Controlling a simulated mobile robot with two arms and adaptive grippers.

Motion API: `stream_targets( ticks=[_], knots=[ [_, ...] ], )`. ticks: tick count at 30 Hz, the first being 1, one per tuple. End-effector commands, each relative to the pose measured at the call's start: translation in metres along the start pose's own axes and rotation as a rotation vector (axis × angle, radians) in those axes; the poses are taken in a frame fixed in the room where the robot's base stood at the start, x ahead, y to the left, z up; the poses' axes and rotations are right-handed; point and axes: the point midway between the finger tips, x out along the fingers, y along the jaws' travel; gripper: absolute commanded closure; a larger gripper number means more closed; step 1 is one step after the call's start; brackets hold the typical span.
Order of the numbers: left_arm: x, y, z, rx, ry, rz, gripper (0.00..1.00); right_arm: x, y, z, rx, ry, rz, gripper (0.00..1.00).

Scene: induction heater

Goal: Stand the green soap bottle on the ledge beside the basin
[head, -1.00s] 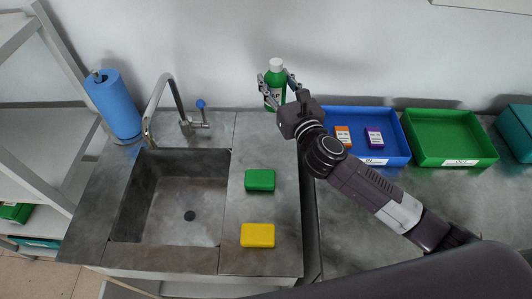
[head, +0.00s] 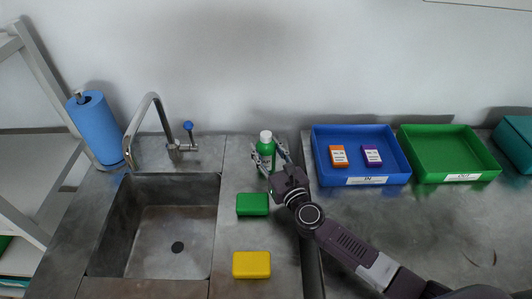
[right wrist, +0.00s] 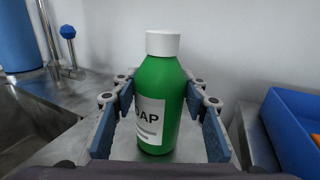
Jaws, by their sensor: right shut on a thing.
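The green soap bottle (head: 266,149), with a white cap and a white label, is upright at the back of the metal ledge (head: 238,178) to the right of the basin (head: 165,225). My right gripper (head: 268,160) is shut on it, with one finger on each side. In the right wrist view the bottle (right wrist: 158,100) is between the blue finger pads, and its base looks at or very near the ledge; contact is hard to tell. My left gripper is not in view.
A green block (head: 252,204) and a yellow block (head: 251,265) lie on the ledge in front. The tap (head: 150,125) and a blue paper roll (head: 98,128) stand left. A blue tray (head: 361,175) holding two small boxes and a green tray (head: 447,155) are right.

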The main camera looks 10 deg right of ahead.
Motion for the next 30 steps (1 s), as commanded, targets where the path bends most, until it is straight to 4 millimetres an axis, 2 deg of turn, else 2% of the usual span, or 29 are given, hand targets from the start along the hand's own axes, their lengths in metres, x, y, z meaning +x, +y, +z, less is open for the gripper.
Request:
stream_targets(
  ticks=[12, 13, 17, 28, 30],
  knots=[
    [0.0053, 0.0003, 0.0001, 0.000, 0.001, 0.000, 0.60, 0.0005, 0.0003, -0.0044, 0.001, -0.004, 0.000, 0.93],
    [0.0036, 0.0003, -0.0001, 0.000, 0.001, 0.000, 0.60, 0.0003, 0.0003, -0.0038, 0.000, -0.002, 0.000, 0.56],
    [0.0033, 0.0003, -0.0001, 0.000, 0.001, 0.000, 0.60, 0.0002, 0.0002, -0.0035, 0.000, -0.001, 0.000, 0.42],
    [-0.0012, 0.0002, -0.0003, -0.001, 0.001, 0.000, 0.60, 0.0003, -0.0002, 0.0015, 0.000, -0.002, 0.000, 0.42],
    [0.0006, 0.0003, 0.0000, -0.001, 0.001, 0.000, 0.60, -0.0058, 0.0001, -0.0014, 0.001, 0.001, 0.000, 0.42]
  ],
)
